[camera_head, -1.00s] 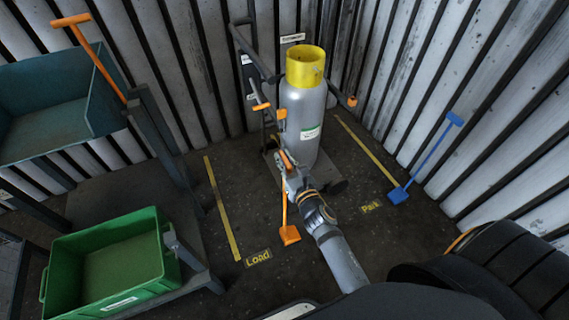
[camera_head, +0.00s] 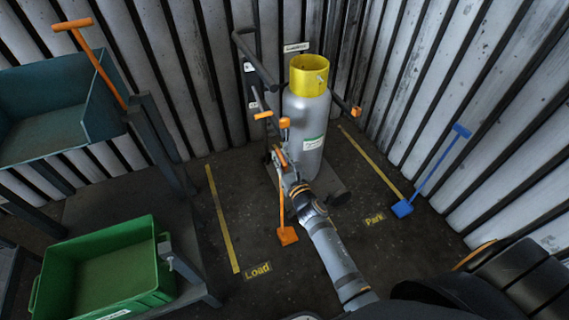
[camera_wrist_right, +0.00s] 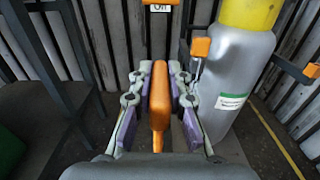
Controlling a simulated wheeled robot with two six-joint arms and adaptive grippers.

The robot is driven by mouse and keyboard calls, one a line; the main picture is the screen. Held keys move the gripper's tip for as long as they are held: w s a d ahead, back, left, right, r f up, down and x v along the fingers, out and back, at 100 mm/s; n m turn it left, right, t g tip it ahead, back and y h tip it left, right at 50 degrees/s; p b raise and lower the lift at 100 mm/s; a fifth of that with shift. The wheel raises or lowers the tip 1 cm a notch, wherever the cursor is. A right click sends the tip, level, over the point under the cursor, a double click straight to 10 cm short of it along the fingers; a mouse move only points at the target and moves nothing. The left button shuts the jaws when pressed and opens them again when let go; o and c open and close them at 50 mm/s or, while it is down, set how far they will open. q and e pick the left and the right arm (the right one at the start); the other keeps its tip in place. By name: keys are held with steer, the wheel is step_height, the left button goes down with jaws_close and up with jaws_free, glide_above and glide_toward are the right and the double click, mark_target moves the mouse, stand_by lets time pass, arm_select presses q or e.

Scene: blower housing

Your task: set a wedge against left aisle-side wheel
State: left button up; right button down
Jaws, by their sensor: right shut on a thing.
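My right gripper (camera_head: 284,163) is shut on the upright handle of an orange wedge, whose block (camera_head: 287,235) hangs at or just above the floor. I cannot tell whether the block touches the floor. The orange handle (camera_wrist_right: 159,105) shows between the fingers in the right wrist view. A cart (camera_head: 243,45) carries a grey cylinder with a yellow top (camera_head: 309,76). The cart's dark right wheel (camera_head: 340,198) shows at its near side. Its left near wheel is hidden behind my gripper and arm. The wedge block is in front of the cart's left side, apart from it. My left gripper is out of view.
A blue long-handled wedge (camera_head: 402,208) stands on the right by the wall. Yellow floor lines (camera_head: 222,220) flank the cart, with "Load" and "Park" labels. At left stand a green crate (camera_head: 158,270) and a teal bin (camera_head: 50,130) on a dark frame.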

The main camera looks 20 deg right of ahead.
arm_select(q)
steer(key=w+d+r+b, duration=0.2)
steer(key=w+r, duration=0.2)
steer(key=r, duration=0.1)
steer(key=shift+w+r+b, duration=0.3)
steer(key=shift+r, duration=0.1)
arm_select(e)
steer(key=w+f, duration=0.1)
steer(key=w, duration=0.7)
steer(key=shift+w+a+f, duration=0.15)
steer(key=shift+w+f, duration=0.1)
steer(key=shift+f, duration=0.05)
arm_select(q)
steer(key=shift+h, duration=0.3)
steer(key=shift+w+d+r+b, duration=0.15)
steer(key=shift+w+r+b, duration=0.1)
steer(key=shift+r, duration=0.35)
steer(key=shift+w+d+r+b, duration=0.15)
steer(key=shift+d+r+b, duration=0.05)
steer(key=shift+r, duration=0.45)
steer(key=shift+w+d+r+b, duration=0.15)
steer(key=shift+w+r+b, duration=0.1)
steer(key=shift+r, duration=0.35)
arm_select(e)
steer(key=shift+d+f, duration=0.45)
steer(key=shift+d, duration=0.4)
steer(key=shift+d+f, duration=0.4)
steer(key=shift+d, duration=0.4)
steer(key=c, duration=1.2)
jaws_free()
